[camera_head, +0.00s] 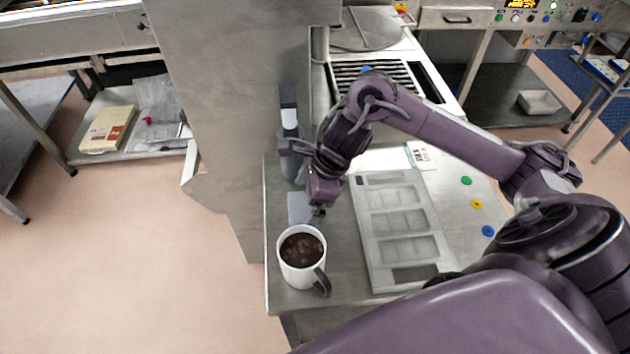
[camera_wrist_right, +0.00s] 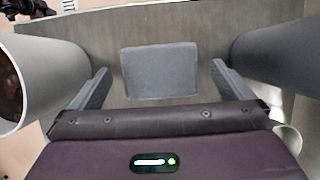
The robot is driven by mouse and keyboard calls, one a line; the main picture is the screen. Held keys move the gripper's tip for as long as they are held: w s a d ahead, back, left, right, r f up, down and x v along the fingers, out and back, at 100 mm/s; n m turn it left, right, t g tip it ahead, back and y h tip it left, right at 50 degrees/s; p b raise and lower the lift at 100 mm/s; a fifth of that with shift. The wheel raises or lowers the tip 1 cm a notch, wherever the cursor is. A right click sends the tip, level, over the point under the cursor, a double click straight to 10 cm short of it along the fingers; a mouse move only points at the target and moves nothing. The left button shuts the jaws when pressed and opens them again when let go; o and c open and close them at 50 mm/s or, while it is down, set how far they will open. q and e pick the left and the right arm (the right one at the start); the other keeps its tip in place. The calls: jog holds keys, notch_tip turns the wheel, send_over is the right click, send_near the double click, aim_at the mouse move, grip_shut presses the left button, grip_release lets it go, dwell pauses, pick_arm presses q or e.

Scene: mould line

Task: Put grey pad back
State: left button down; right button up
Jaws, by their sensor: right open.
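The grey pad (camera_head: 299,207) lies flat on the steel table (camera_head: 336,265), between the mug and the grey bottle-like object. In the right wrist view the grey pad (camera_wrist_right: 160,72) shows as a plain square-like block, ahead of and between my fingers. My right gripper (camera_head: 318,207) is just to the right of the pad in the head view. In the wrist view its two fingers (camera_wrist_right: 160,85) are spread wide, with nothing between the tips that I can see held. Whether a finger touches the table cannot be told. My left gripper is not in view.
A white mug (camera_head: 301,270) with dark contents stands close to the pad; a grey bottle-like object (camera_head: 291,150) stands on its far side. A pale tray (camera_head: 372,252) with several compartments lies right. Green (camera_head: 466,181), yellow (camera_head: 477,204) and blue (camera_head: 488,231) discs lie beyond it.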

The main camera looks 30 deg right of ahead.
jog(key=v, duration=1.1)
jog(key=shift+p, duration=0.3)
